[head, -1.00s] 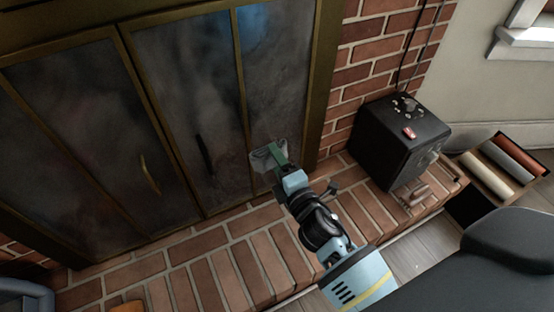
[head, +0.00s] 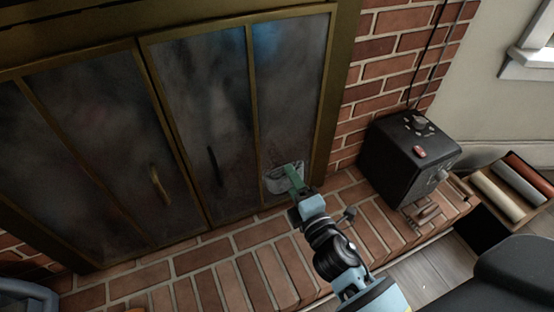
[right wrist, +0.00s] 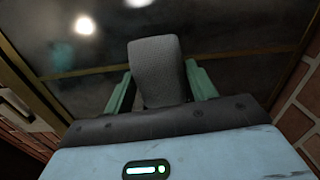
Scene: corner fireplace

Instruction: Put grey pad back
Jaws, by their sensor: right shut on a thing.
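A grey pad (head: 279,180) is in front of the lower right glass pane of the fireplace doors (head: 287,90). My right gripper (head: 294,178) is shut on it, with green fingers. In the right wrist view the pad (right wrist: 158,62) stands up between the two fingers of the gripper (right wrist: 160,88), with dark glass behind it. I cannot tell whether the pad touches the glass. My left gripper is not in view.
A brick hearth ledge (head: 240,265) runs below the doors. An open crate (head: 484,213) at the right holds brown, grey and cream rolls. Door handles (head: 159,187) stick out at the left.

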